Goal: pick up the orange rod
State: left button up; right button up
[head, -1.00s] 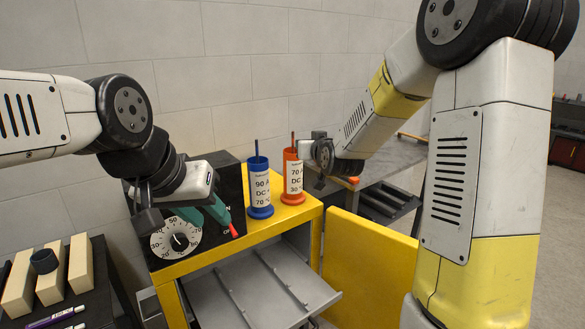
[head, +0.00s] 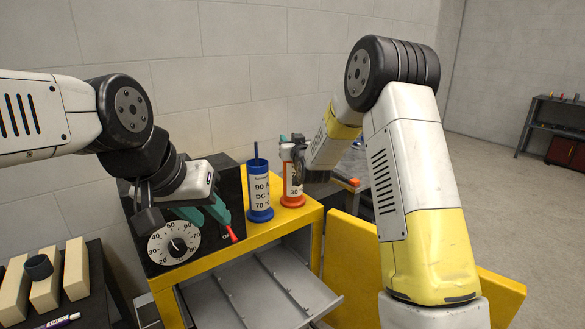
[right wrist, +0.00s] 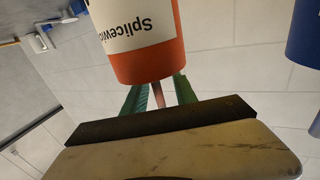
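The orange rod (right wrist: 159,94) stands out of the open end of an orange cylinder holder (right wrist: 148,66), labelled in white. In the right wrist view it lies between the green fingers of my right gripper (right wrist: 160,92), with a visible gap on each side, so the gripper looks open around it. In the head view my right gripper (head: 294,146) is at the top of the orange holder (head: 293,201) and hides the rod. My left gripper (head: 208,212) has green fingers in front of the black dial box; their opening is unclear.
A blue holder (head: 260,205) with a blue rod stands just left of the orange one on the yellow cabinet (head: 312,212). The black dial box (head: 158,256) is further left. An open grey drawer (head: 275,285) and yellow door (head: 350,255) are below.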

grip_shut()
dwell(1.4)
